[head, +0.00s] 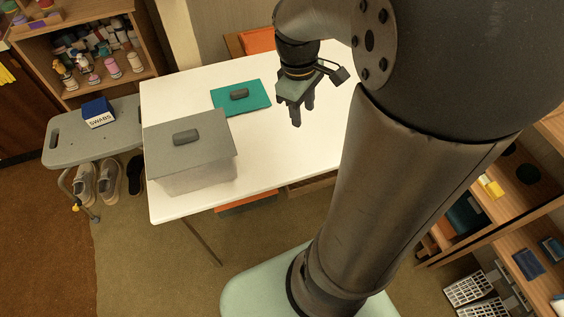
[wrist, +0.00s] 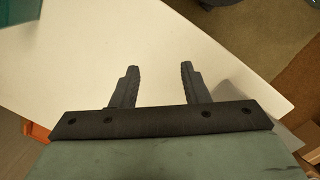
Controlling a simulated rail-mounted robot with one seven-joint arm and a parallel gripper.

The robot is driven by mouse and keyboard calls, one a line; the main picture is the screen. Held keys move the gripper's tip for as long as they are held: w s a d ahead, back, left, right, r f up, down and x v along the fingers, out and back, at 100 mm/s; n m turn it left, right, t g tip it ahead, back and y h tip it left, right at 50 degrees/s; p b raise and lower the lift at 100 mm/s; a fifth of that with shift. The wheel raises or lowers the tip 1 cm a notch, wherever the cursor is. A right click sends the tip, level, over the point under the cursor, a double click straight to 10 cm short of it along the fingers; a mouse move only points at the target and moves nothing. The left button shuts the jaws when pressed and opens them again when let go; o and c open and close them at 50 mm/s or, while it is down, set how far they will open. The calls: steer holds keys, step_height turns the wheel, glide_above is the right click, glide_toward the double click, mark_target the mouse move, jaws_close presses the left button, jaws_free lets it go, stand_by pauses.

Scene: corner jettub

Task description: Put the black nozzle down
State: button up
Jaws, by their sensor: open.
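My gripper (head: 303,113) hangs over the right part of the white table (head: 290,165), fingers pointing down. In the wrist view its two dark fingers (wrist: 160,68) stand apart with nothing between them, only bare tabletop beyond. I cannot make out a black nozzle for certain in either view. A grey lidded box (head: 215,152) with a dark handle (head: 185,138) stands at the table's front left. A flat teal panel (head: 226,101) with a dark handle (head: 239,93) lies behind it, left of my gripper.
A grey bench (head: 65,150) with a blue swabs box (head: 97,112) stands left of the table, shoes below. A shelf of bottles (head: 95,55) is at the back left. An orange chair (head: 258,40) is behind the table. The tabletop right of the grey box is clear.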

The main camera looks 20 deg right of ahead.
steer(key=s+a+f+m+y, duration=0.1)
steer(key=s+a+f+m, duration=0.1)
steer(key=s+a+m, duration=0.4)
steer(key=s+a, duration=0.4)
steer(key=shift+f+t, duration=0.25)
steer(key=shift+t, duration=0.05)
